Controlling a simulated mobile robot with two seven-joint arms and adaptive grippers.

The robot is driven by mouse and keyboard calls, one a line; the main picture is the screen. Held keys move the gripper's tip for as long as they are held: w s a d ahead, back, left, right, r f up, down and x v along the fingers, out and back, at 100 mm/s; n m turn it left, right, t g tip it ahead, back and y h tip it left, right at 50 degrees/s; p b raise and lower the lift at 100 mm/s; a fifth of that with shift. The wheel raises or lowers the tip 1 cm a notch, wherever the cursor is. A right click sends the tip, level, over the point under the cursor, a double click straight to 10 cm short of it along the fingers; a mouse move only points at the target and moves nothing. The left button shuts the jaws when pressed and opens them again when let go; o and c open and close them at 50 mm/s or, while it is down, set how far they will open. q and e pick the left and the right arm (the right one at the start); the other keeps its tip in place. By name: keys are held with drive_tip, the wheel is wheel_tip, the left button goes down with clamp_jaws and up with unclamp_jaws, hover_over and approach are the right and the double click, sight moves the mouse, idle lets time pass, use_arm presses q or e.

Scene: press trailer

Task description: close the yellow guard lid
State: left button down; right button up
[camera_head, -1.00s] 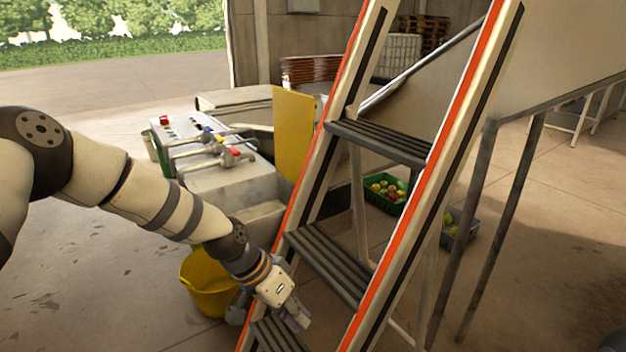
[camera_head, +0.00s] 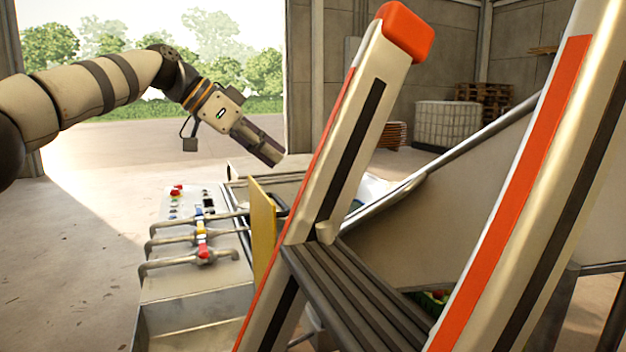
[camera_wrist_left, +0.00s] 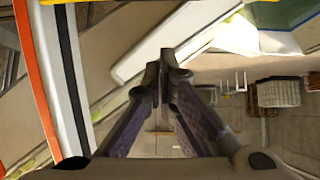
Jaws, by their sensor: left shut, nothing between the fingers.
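The yellow guard lid (camera_head: 263,228) stands upright at the right side of the control console in the head view, seen at a narrow angle. The ladder's rail hides part of it. My left gripper (camera_head: 272,156) is shut and empty, in the air above the lid in the picture, pointing down and right. A gap shows between its fingertips and the lid. In the left wrist view the fingers (camera_wrist_left: 167,62) meet at their tips with nothing between them. A thin yellow strip runs along that view's top edge; I cannot tell if it is the lid. My right gripper is not in view.
The console (camera_head: 195,270) carries levers (camera_head: 200,238) and coloured buttons left of the lid. A ladder (camera_head: 345,130) with an orange-capped rail stands close on the lid's right. A sloping metal rail (camera_head: 440,165) runs behind it. Open floor lies at the left.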

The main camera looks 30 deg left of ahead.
use_arm(q)
wheel_tip(320, 180, down, 7)
drive_tip(key=w+d, duration=0.1)
drive_tip(key=d, duration=0.1)
drive_tip(key=shift+w, duration=0.4)
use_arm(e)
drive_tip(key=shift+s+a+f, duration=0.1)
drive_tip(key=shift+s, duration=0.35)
